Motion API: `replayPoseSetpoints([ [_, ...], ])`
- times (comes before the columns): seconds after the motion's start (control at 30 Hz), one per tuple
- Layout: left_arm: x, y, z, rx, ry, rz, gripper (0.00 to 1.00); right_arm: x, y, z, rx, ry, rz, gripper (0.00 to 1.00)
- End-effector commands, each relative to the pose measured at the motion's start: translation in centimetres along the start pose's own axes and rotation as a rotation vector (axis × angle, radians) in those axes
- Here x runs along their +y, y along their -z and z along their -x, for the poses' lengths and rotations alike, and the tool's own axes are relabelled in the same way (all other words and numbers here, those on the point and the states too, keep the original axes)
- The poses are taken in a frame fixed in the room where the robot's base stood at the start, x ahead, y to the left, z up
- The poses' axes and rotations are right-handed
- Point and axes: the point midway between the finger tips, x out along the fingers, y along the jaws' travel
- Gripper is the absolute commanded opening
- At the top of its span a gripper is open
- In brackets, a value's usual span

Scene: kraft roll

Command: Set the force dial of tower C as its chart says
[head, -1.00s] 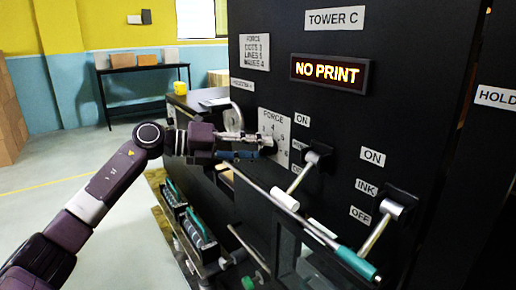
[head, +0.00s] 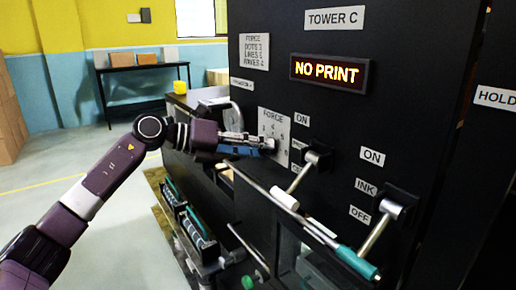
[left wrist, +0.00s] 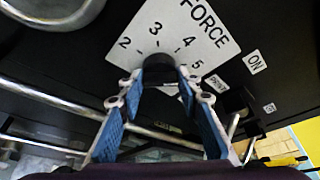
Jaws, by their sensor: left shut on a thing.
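The force dial of tower C is a dark knob (left wrist: 158,68) on a white plate marked FORCE (head: 273,127). In the left wrist view the plate (left wrist: 185,30) shows 2, 3, 4 and 5 around the knob. My left gripper (head: 268,145) is shut on the knob, with its blue-padded fingers on both sides of it in the wrist view (left wrist: 160,78). I cannot see a pointer on the knob. The chart (head: 254,51) lists force values for dots, lines and waves; its small digits are hard to read. My right gripper is not in view.
The display (head: 328,70) reads NO PRINT under the TOWER C label (head: 334,18). An upper lever (head: 310,165) and an ink lever (head: 385,220) stick out right of the dial. Open floor lies left.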

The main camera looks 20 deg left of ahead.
Motion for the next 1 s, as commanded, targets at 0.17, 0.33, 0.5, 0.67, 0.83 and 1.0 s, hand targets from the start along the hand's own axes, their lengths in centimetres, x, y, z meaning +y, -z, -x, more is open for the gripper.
replayPoseSetpoints([
  [0.17,0.1,0.2,-0.1,0.005,-0.002,0.002,0.42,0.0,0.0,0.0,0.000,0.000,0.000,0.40],
  [0.33,0.1,0.1,0.0,0.003,-0.001,0.002,0.50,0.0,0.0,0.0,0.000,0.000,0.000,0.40],
  [0.5,0.0,0.1,0.0,0.001,0.000,0.002,0.50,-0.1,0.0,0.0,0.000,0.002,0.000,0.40],
  [0.67,0.1,0.0,1.4,-0.001,-0.001,0.002,0.50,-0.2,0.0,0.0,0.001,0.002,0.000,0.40],
  [0.83,0.3,0.0,4.8,-0.001,-0.005,0.002,0.50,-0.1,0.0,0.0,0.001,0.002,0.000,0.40],
  [1.0,0.3,0.0,8.3,0.000,-0.004,0.003,0.50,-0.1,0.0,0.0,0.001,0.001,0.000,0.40],
])
